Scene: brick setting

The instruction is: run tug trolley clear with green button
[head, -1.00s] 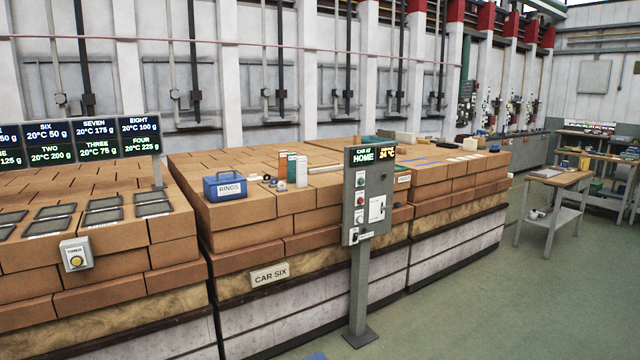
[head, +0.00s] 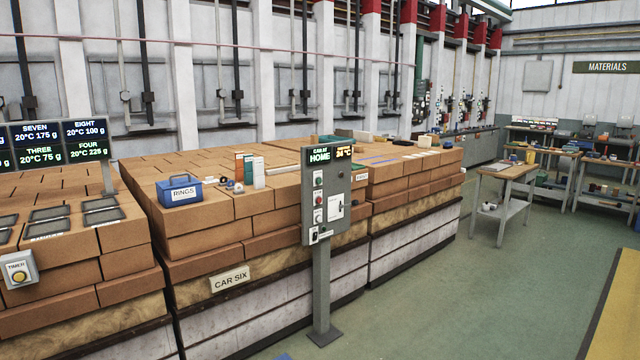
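A grey control post (head: 321,290) stands on the green floor in front of the brick-stacked car. Its panel (head: 326,203) carries a column of small buttons. The top one (head: 318,181) looks green and the one below it (head: 318,198) looks red, but they are small. A display (head: 328,154) on top reads "CAR AT HOME" and a temperature that looks like 34 °C. I cannot make out a tug trolley. Neither of my grippers is in view.
The brick car bears a "CAR SIX" plate (head: 230,280). A blue "RINGS" box (head: 179,191) sits on its bricks. A yellow timer button (head: 18,276) is at the left. A small wooden table (head: 506,172) stands at the right. The green floor (head: 480,300) right of the post is open.

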